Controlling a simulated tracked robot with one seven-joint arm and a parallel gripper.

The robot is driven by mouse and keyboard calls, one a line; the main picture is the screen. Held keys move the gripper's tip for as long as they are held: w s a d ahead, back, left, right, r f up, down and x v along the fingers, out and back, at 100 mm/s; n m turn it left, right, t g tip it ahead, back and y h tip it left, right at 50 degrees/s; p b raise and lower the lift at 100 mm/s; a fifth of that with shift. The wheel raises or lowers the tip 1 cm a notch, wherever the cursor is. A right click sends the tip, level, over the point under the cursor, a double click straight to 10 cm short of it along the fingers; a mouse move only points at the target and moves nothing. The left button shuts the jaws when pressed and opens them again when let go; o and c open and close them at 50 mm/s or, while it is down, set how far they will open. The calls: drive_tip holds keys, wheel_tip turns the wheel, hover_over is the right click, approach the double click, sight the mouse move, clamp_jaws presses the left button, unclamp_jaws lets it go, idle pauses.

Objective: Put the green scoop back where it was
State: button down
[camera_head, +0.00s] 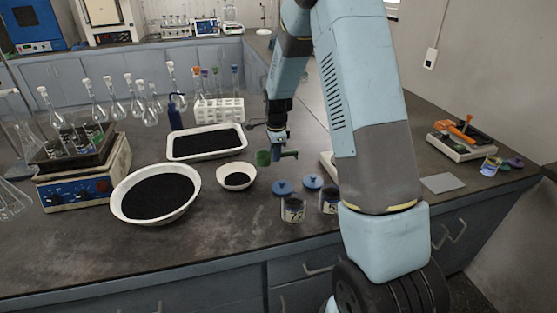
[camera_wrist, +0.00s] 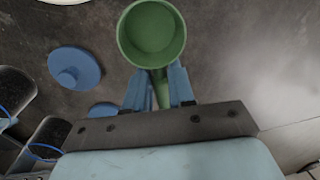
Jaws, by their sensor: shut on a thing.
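The green scoop (camera_head: 263,158) is in my gripper (camera_head: 279,154), held above the bench beside the small white bowl. In the wrist view the scoop (camera_wrist: 152,34) shows its round cup, which looks empty, and its handle runs down between the two blue fingers of my gripper (camera_wrist: 159,88). The fingers are shut on the handle. An orange scoop-like tool (camera_head: 458,131) lies on a light rack (camera_head: 458,149) at the right of the bench. Part of that rack may be hidden from me.
A small bowl (camera_head: 236,186), a large bowl (camera_head: 129,209) and a white tray (camera_head: 174,156) hold black grains. Two labelled jars (camera_head: 292,210) stand near the front, with blue lids (camera_head: 283,187) behind them. A grey square plate (camera_head: 442,184) lies to the right, with bare bench around it.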

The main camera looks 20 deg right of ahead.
drive_tip(key=shift+w+f, duration=0.2)
drive_tip(key=shift+d+f, duration=0.1)
drive_tip(key=shift+f, duration=1.5)
drive_tip(key=c, duration=1)
unclamp_jaws()
drive_tip(key=shift+f, duration=0.1)
drive_tip(key=shift+o, duration=0.2)
